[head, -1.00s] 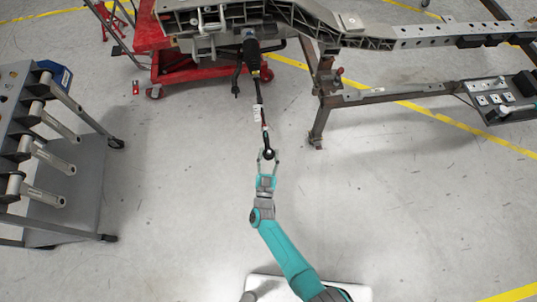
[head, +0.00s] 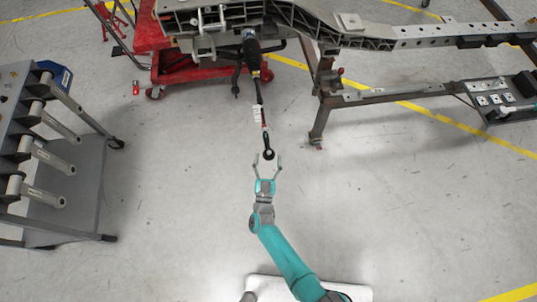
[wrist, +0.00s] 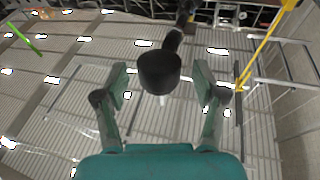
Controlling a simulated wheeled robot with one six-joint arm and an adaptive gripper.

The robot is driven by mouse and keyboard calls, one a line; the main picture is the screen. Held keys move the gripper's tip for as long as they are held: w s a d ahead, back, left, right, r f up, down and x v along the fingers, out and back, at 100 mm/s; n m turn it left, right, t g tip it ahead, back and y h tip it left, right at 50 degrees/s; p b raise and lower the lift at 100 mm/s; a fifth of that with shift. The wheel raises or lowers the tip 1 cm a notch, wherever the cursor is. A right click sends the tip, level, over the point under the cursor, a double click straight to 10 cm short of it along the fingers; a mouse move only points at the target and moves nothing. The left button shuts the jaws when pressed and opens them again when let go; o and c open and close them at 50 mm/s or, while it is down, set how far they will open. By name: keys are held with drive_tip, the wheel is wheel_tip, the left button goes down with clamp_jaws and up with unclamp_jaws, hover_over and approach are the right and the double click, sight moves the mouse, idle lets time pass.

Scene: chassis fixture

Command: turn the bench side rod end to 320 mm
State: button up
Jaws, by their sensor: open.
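The rod end (head: 268,154) is a dark round end on a thin rod that reaches from the chassis fixture toward me in the head view. The rod (head: 260,95) carries a white label and a red band near its outer end. My gripper (head: 268,164) is open, its two fingers spread just short of the rod end, holding nothing. In the wrist view the dark round rod end (wrist: 159,72) shows large between and beyond the open fingers (wrist: 160,88). I cannot tell from the wrist view how far it is from the fingertips.
The chassis fixture (head: 410,36) spans the top, with a red wheeled stand (head: 205,70) under its left part. A grey cart (head: 75,190) with several metal arms stands at left. A small tool tray (head: 495,100) is at right. The floor around my arm is clear.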

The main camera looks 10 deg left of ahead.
drive_tip(key=v, duration=1)
drive_tip(key=shift+s, duration=0.15)
drive_tip(key=s+d+r+n+g+y, duration=0.1)
drive_tip(key=s+d+r, duration=0.2)
drive_tip(key=s+d, duration=0.4)
drive_tip(key=s+d+r+g+y, duration=0.1)
drive_tip(key=s+d+r, duration=0.35)
drive_tip(key=d, duration=0.45)
drive_tip(key=s+d+r+g+h, duration=0.1)
drive_tip(key=s+d+r+g, duration=0.1)
drive_tip(key=s+r, duration=0.6)
drive_tip(key=s+d+r+g+h, duration=0.1)
drive_tip(key=s+d+r, duration=0.4)
drive_tip(key=r, duration=0.8)
drive_tip(key=s+g, duration=0.1)
drive_tip(key=s, duration=0.2)
drive_tip(key=shift+m, duration=0.3)
drive_tip(key=shift+d+r, duration=0.1)
drive_tip(key=shift+r, duration=0.05)
